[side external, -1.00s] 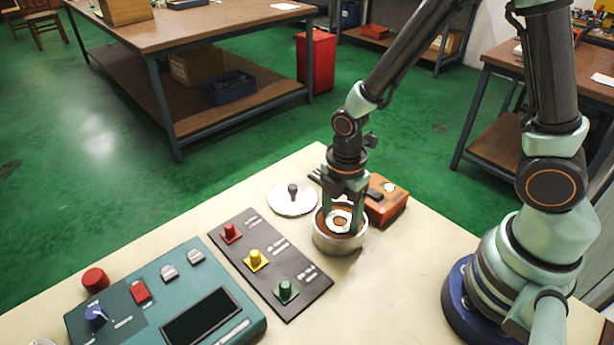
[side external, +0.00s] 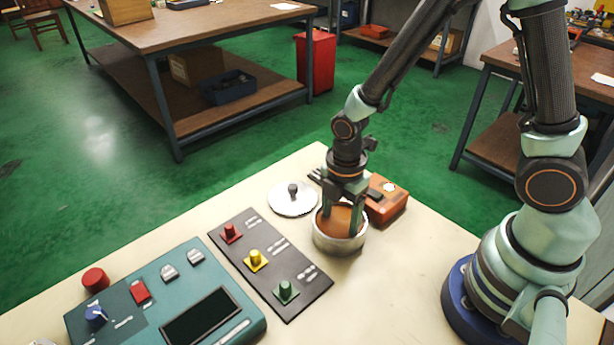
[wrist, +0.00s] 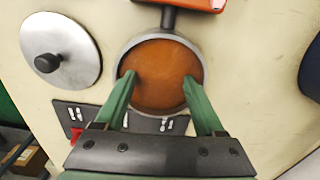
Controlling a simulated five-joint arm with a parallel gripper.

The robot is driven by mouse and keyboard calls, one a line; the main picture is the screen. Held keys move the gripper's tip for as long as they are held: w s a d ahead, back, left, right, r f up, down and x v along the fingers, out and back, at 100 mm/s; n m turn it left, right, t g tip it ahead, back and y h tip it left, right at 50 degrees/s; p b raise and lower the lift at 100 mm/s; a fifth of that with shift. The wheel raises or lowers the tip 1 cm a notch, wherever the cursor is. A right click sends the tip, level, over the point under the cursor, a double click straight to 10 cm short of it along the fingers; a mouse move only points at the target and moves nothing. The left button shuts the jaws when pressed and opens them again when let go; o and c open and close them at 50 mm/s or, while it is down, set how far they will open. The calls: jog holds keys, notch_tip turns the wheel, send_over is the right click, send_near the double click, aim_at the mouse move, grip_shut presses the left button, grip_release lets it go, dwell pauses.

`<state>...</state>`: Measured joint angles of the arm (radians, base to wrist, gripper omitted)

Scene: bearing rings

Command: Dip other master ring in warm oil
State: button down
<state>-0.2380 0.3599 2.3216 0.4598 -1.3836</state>
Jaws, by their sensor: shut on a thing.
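A round metal pot (side external: 338,244) of brown oil (wrist: 160,72) stands on the cream bench. My gripper (side external: 341,214) points down into the pot, its fingers spread apart and their tips below the oil surface. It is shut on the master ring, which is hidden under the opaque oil. In the wrist view, the gripper (wrist: 160,79) shows both green fingers entering the oil inside the pot rim (wrist: 203,62).
A silver lid (side external: 285,203) with a dark knob lies left of the pot. An orange box (side external: 393,207) is behind it at right. A dark board (side external: 262,270) with red, yellow and green posts and a teal control panel (side external: 150,310) lie to the left.

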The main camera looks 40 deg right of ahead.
jog(key=shift+f, duration=0.55)
dwell(0.5)
dwell(2.8)
jog(key=shift+r, duration=3.15)
jog(key=shift+r, duration=1)
